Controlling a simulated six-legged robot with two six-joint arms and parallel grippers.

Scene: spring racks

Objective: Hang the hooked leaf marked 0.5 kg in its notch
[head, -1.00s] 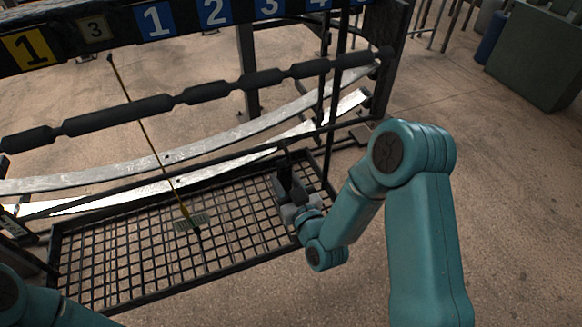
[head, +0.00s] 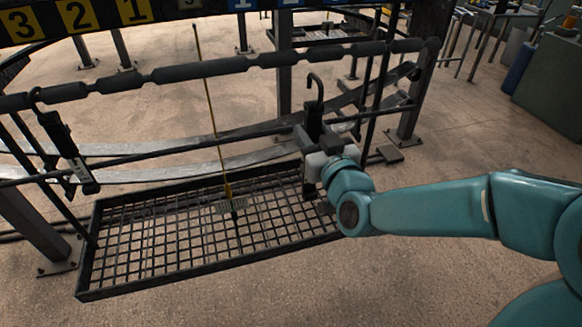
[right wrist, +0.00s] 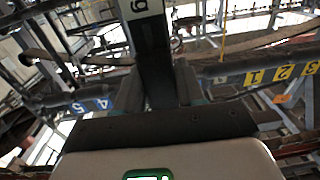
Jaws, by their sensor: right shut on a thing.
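In the head view my right gripper (head: 313,139) is shut on a dark hooked leaf (head: 314,118). The leaf is upright with its hook on top, apart from any notch as far as I can see. The hook's top is just below the notched beam (head: 225,68) in the picture; the depth gap is unclear. In the right wrist view the leaf (right wrist: 154,62) stands between the fingers (right wrist: 158,92). Its white label is cut off, showing only a "g". A second hooked leaf (head: 66,150) hangs from the beam's left end. My left gripper is out of view.
A mesh tray (head: 150,282) lies below. Yellow number plates (head: 80,14) and blue ones (head: 287,3) line the top. Grey steel strips (head: 130,175) and thin dark rods cross behind the leaves.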

